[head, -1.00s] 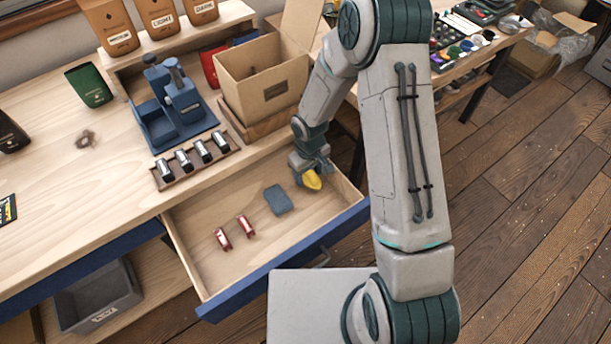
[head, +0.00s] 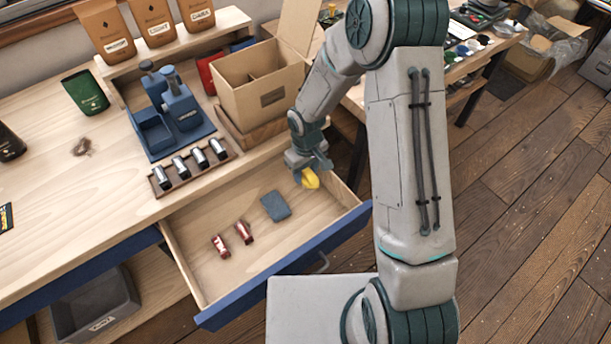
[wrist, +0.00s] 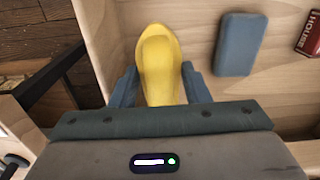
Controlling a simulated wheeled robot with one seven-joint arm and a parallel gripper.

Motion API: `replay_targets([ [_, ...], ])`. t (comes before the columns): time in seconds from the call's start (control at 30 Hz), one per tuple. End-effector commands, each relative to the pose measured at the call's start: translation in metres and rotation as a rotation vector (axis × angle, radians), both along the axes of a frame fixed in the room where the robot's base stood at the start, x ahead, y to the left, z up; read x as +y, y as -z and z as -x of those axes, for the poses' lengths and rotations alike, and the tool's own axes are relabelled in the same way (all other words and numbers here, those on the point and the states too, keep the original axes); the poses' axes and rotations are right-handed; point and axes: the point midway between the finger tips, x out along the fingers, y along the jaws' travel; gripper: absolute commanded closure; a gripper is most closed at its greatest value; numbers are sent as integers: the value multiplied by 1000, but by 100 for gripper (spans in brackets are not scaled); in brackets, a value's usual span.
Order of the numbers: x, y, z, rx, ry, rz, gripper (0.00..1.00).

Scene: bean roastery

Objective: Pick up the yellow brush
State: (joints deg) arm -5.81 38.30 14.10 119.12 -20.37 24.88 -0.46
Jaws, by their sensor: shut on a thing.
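The yellow brush (head: 310,179) is at my gripper, over the right back part of the open drawer (head: 190,246). In the wrist view the yellow brush (wrist: 160,66) shows as a rounded yellow body between the two blue fingers. My gripper (wrist: 160,88) is shut on it; it also shows in the head view (head: 308,172). The brush's underside is hidden, and I cannot tell for sure how far it is above the drawer floor.
In the drawer lie a blue-grey block (head: 275,206) and two red items (head: 243,232). A cardboard box (head: 262,88) stands on the bench behind the drawer. A rack of metal cylinders (head: 190,168) sits near the bench edge. The drawer's blue front (head: 290,268) sticks out.

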Motion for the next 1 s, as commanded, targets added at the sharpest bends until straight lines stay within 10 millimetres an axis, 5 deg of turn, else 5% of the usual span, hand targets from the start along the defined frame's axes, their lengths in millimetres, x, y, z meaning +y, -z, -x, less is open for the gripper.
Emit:
replay_targets([
  [0.6, 0, -110, -1, -4, 1, -1, 83],
  [1.0, 0, -143, 0, -1, 0, -1, 83],
])
